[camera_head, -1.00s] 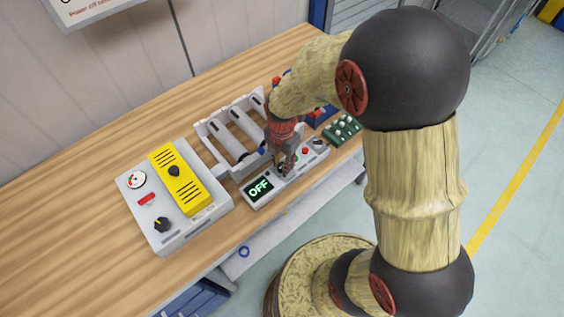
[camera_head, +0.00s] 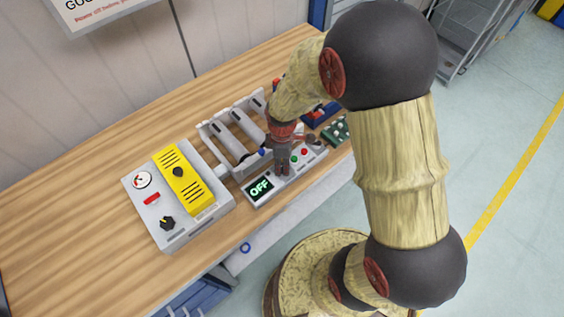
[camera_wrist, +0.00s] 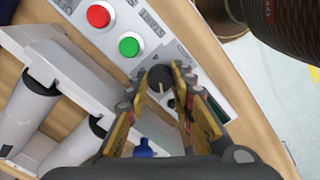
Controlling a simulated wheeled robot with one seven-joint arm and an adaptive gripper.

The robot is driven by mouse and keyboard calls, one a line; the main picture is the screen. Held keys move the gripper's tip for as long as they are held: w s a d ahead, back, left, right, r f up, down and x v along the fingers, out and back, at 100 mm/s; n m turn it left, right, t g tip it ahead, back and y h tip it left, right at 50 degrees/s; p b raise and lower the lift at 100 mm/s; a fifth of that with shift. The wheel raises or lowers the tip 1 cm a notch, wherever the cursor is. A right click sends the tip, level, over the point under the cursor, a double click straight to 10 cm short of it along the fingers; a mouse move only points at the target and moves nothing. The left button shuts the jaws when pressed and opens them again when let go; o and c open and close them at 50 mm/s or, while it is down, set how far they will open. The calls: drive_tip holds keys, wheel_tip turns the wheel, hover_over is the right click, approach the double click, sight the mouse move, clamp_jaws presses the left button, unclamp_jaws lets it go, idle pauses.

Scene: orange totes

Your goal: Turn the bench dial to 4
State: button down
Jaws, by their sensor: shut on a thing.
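The bench dial (camera_wrist: 158,80) is a dark round knob with a pale pointer line on the grey control panel (camera_head: 260,203). In the wrist view my gripper (camera_wrist: 160,85) has its two fingers closed on either side of the dial. In the head view my gripper (camera_head: 283,172) is over the panel and hides the dial. The panel's display (camera_head: 259,188) reads OFF in green. A green button (camera_wrist: 130,46) and a red button (camera_wrist: 99,15) sit beside the dial. The number that the pointer marks cannot be read.
A grey box with a yellow cover (camera_head: 181,183) and its own black knob (camera_head: 167,223) stands at the left. A rack of pale rollers (camera_head: 229,133) is behind the panel. A green block (camera_head: 338,131) stands to the right. The wooden bench (camera_head: 60,220) is clear at far left.

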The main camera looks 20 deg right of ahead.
drive_tip(key=m+p, duration=0.1)
drive_tip(key=m, duration=0.3)
drive_tip(key=shift+m, duration=0.3)
drive_tip(key=m+p, duration=0.1)
drive_tip(key=m, duration=0.3)
drive_tip(key=shift+m, duration=0.3)
drive_tip(key=m, duration=0.4)
drive_tip(key=shift+m+p, duration=0.3)
drive_tip(key=shift+p, duration=0.1)
drive_tip(key=m, duration=0.4)
drive_tip(key=shift+p, duration=0.35)
drive_tip(key=m, duration=0.5)
drive_tip(key=m+p, duration=0.1)
drive_tip(key=m, duration=0.3)
drive_tip(key=shift+m, duration=0.3)
drive_tip(key=m, duration=0.4)
drive_tip(key=shift+m, duration=1.9)
drive_tip(key=shift+p, duration=0.3)
